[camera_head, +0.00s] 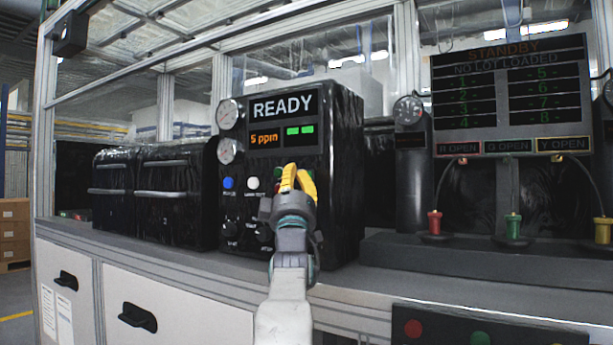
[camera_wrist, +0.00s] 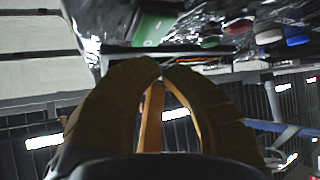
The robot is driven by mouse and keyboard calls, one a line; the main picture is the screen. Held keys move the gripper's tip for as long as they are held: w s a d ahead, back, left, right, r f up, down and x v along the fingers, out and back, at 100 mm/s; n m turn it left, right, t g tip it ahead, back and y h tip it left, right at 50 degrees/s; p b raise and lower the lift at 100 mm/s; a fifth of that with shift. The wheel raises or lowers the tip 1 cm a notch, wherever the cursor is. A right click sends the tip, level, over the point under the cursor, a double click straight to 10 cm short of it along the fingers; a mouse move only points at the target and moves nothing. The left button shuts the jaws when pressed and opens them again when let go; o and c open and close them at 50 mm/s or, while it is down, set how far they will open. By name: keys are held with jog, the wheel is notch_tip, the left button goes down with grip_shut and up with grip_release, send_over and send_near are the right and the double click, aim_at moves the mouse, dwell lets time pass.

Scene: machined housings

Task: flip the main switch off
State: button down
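The black machine (camera_head: 345,150) has a lit READY display (camera_head: 283,118) with "5 ppm" and green bars below. Its front carries a blue button (camera_head: 228,183), a white button (camera_head: 253,184) and two dark knobs, one of them the left knob (camera_head: 231,230). I cannot tell which control is the main switch; my gripper covers part of the panel. My gripper (camera_head: 297,170), with yellow fingers, is in front of the panel's right part. In the wrist view its fingertips (camera_wrist: 162,66) meet, with nothing visible held. A green rectangular part (camera_wrist: 152,29) and a red button (camera_wrist: 238,25) show beyond.
Black cases (camera_head: 175,195) stand left on the grey bench. Two gauges, including the upper gauge (camera_head: 229,114), are on the machine's left edge. At right are a STANDBY board (camera_head: 510,95) and red, green and yellow fittings. A dark button box (camera_head: 470,329) is at lower right.

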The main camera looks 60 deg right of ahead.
jog(key=shift+d, duration=0.15)
dwell(0.5)
jog(key=shift+d, duration=0.3)
jog(key=shift+d, duration=0.35)
dwell(0.8)
jog(key=shift+a, duration=0.2)
jog(key=shift+a+b, duration=0.6)
jog(key=shift+b, duration=0.15)
dwell(0.5)
